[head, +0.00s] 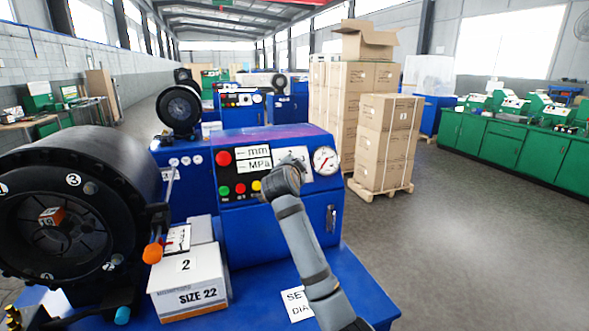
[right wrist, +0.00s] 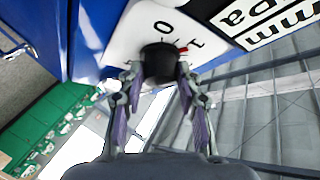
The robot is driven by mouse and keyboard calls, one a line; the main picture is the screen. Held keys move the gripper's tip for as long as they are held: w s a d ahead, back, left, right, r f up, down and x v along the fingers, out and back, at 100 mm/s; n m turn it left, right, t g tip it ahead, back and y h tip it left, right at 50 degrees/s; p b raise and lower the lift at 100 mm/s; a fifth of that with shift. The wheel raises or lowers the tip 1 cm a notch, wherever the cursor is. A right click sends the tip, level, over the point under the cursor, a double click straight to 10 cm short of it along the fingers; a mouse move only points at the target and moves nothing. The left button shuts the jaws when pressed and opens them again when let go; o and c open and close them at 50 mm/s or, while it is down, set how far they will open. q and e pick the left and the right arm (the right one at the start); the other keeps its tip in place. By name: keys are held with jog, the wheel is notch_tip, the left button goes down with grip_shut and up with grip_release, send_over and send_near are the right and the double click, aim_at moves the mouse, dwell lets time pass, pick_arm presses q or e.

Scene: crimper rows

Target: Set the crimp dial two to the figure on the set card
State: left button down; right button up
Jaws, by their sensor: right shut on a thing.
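The crimp dial is a black knob (right wrist: 160,60) on a white plate (right wrist: 125,35) in the right wrist view. Figures stand around it; a 0 is legible above it. A red mark at the knob's edge points toward a figure that looks like a 1. My right gripper (right wrist: 158,72) is shut on the knob, one finger on each side. In the head view my right gripper (head: 283,178) covers the dial on the blue panel. The set card (head: 297,304) lies on the blue bench, partly behind my right arm, its figure hidden. My left gripper is not in view.
A gauge (head: 325,161) sits right of the dial, and coloured buttons (head: 240,189) left of it. A big black crimper head (head: 75,205) and a white SIZE 22 box (head: 188,284) stand at left. Stacked cartons (head: 386,142) stand behind; the floor at right is clear.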

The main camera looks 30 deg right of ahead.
dwell(0.3)
jog(key=o, duration=1.2)
jog(key=shift+c, duration=0.2)
jog(key=v, duration=1.2)
jog(key=shift+f, duration=0.1)
